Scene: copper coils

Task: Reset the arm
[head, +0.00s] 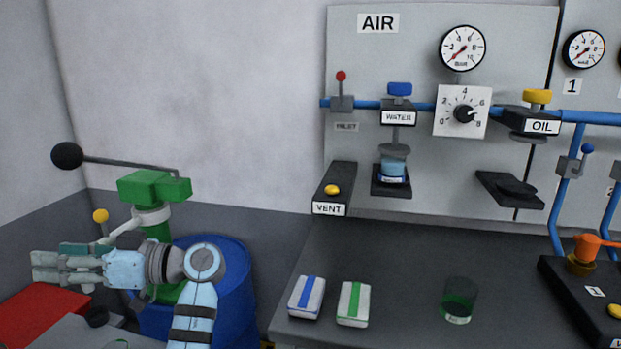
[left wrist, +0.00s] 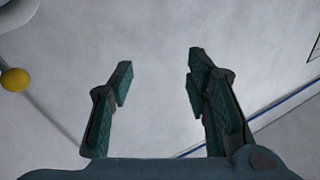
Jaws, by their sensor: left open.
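My left arm comes up from the bottom left of the head view, with its wrist bent to the left. My left gripper (head: 40,267) points left, in front of the green pump post and the blue drum. In the left wrist view my left gripper (left wrist: 160,80) has its two fingers well apart, with nothing between them. Behind them is a pale wall. My right gripper is not in view.
A green hand pump (head: 155,188) with a long black-knobbed lever stands on a blue drum (head: 240,290) beside my left arm. A red surface (head: 40,312) lies below the gripper.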

